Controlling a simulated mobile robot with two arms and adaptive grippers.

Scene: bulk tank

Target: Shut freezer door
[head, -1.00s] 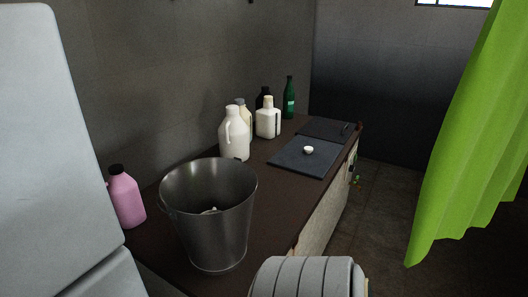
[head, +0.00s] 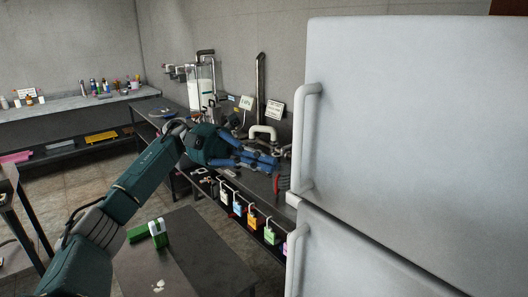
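A white fridge-freezer fills the right of the head view. Its upper door (head: 420,130) has a white vertical handle (head: 303,135) near its left edge. Its lower door (head: 350,260) has a second handle below. The two door faces look nearly flush, but I cannot tell whether the upper door is fully shut. My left gripper (head: 276,163), with blue fingers, is to the left of the upper handle, apart from the door and pointing toward it. I see nothing held in it, and its finger gap is unclear. My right gripper is not in view.
A long dark counter (head: 240,185) with pipes and a clear tank (head: 200,88) runs behind my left arm. Several coloured tags hang along its front. A low dark table (head: 205,262) with a green-and-white carton (head: 158,233) stands in front. Tiled floor shows at left.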

